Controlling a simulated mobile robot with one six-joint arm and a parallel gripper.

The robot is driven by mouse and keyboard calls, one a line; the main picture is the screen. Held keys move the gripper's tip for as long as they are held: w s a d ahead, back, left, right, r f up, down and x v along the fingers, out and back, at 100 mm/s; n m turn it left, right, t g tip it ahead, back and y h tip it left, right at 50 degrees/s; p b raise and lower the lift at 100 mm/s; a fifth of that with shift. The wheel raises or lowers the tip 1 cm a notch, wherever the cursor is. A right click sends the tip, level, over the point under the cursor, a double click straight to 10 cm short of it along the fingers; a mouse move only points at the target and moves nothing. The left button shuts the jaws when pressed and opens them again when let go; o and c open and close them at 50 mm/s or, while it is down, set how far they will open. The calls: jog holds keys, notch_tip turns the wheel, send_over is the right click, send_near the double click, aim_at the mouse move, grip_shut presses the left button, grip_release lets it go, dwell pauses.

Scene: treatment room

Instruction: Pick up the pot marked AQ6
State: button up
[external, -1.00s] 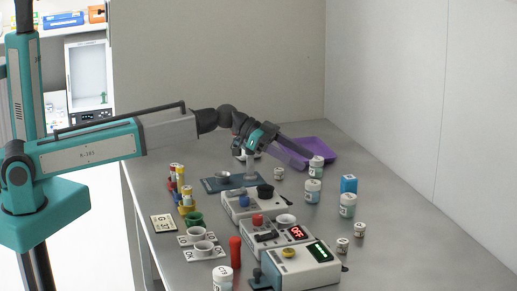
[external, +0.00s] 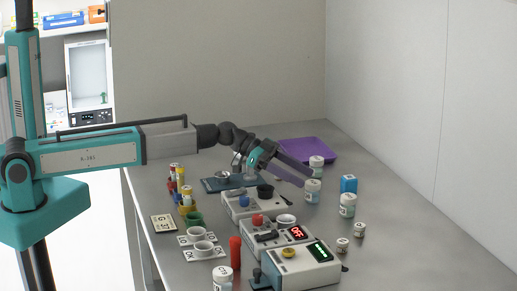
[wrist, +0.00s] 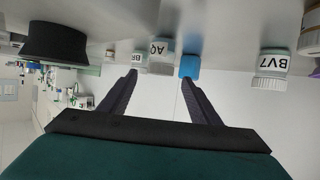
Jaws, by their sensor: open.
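In the wrist view, which is upside down, a small pot (wrist: 160,54) shows the letters AQ; its last character is hard to read. It stands between my fingertips in the picture, some way beyond them, beside a blue box (wrist: 189,66). In the external view it seems to be the pot (external: 347,205) just in front of the blue box (external: 348,184), though its label is too small to read there. My gripper (external: 307,179) is open and empty, above the table near another white pot (external: 313,191). In the wrist view both fingers (wrist: 158,82) are apart.
Smaller pots (external: 359,229) stand to the right front. Devices with knobs and displays (external: 297,268) fill the middle. A purple tray (external: 310,147) lies behind.

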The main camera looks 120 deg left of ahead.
aim_at(309, 181)
jog(key=shift+f, duration=0.8)
jog(key=shift+w, duration=0.1)
jog(key=p+x, duration=0.1)
jog(key=x, duration=0.2)
jog(key=shift+w, duration=0.1)
jog(key=shift+x, duration=0.8)
jog(key=shift+c, duration=0.3)
jog(key=c, duration=1.1)
